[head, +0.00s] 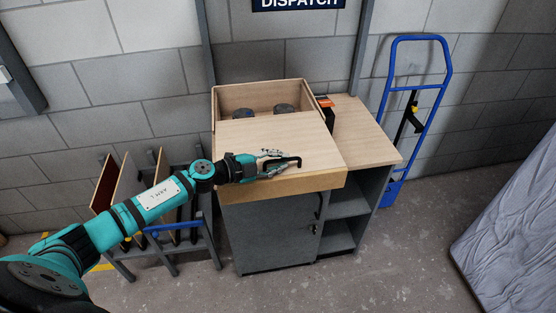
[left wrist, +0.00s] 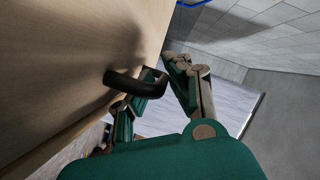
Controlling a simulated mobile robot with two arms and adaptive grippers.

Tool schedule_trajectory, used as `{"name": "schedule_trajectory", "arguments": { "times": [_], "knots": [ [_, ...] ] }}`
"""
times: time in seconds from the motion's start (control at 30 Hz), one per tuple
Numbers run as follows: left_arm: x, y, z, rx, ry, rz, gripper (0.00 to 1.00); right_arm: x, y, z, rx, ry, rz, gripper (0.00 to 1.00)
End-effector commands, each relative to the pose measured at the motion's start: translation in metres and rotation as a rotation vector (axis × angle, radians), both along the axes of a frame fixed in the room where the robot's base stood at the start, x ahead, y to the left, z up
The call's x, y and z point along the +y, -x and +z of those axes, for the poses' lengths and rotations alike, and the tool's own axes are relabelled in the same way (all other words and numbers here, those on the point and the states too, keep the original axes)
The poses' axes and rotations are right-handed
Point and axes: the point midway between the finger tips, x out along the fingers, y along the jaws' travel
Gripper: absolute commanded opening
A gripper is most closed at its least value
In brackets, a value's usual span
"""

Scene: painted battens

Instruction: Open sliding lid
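A wooden box (head: 216,103) stands on the cabinet, its pale sliding lid (head: 250,140) drawn partway toward the front. The back of the box is uncovered and shows dark round items inside. A black bar handle (head: 290,163) sits on the lid near its front; it also shows in the left wrist view (left wrist: 128,87). My left gripper (head: 276,160) is at the handle, low over the lid. In the left wrist view its fingers (left wrist: 168,90) stand apart, with the handle's end close to one finger; I cannot tell whether they touch. My right gripper is out of view.
The grey cabinet (head: 268,232) has a wooden top (head: 368,135) and open shelves at right. A small dark box (head: 326,115) stands beside the lid. A blue hand truck (head: 420,95) leans at the wall; a rack of boards (head: 125,185) stands left. A mattress-like slab (head: 515,220) is at right.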

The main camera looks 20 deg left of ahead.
Motion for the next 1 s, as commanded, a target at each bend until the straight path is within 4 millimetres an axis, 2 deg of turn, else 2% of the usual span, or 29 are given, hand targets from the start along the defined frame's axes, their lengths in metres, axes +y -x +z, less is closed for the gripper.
{"name": "schedule_trajectory", "arguments": {
  "times": [0.37,0.47,0.8,1.0],
  "knots": [
    [0.004,0.004,0.0,0.001,-0.001,0.002,0.21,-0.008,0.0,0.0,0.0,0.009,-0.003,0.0],
    [0.012,0.014,0.002,0.003,-0.002,0.003,0.21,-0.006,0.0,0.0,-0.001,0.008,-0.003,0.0],
    [0.054,0.069,0.017,0.005,-0.002,0.001,0.21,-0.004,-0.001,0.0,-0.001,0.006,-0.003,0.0],
    [0.069,0.087,0.022,0.004,-0.001,0.002,0.21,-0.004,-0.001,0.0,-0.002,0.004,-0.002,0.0]
  ]
}}
